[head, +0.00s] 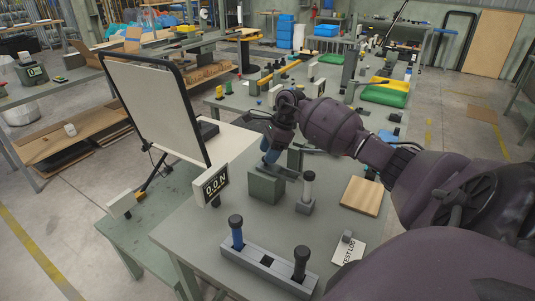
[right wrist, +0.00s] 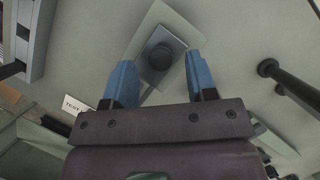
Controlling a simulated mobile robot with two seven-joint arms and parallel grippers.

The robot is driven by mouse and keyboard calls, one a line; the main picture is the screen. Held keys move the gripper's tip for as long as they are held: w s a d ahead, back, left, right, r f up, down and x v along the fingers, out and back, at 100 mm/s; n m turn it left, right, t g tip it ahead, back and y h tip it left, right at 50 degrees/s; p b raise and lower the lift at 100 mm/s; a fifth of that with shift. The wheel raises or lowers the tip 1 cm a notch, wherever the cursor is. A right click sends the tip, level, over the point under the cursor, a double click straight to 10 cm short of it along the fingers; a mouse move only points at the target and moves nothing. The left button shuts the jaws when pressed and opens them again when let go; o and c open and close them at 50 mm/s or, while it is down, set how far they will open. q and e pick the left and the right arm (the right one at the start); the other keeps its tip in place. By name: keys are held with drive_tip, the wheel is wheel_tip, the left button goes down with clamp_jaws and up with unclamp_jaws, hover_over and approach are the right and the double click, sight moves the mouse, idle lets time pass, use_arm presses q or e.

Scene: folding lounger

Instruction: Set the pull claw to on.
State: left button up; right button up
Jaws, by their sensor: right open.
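My right gripper (head: 272,157) is open, its blue fingers pointing down over a grey-green box (head: 266,187) at the middle of the bench. A flat grey plate (head: 284,172) lies on top of the box. In the right wrist view the open gripper (right wrist: 162,64) has a dark round knob (right wrist: 160,56) between and slightly beyond its fingertips, with visible space on both sides. The knob sits on a grey square plate (right wrist: 173,41). I cannot tell for certain which part is the pull claw, or its setting. My left gripper is not in view.
A display (head: 215,186) reads 0.0 N left of the box. A black-topped post (head: 308,188) stands close right of it. A grey rail (head: 268,270) with two black-topped posts lies in front. A wooden board (head: 361,196) and a printed card (head: 348,250) lie to the right.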

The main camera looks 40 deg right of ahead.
drive_tip(key=shift+w+a+f, duration=0.1)
drive_tip(key=shift+a+f, duration=0.15)
drive_tip(key=shift+f, duration=0.35)
drive_tip(key=shift+c, duration=0.3)
clamp_jaws()
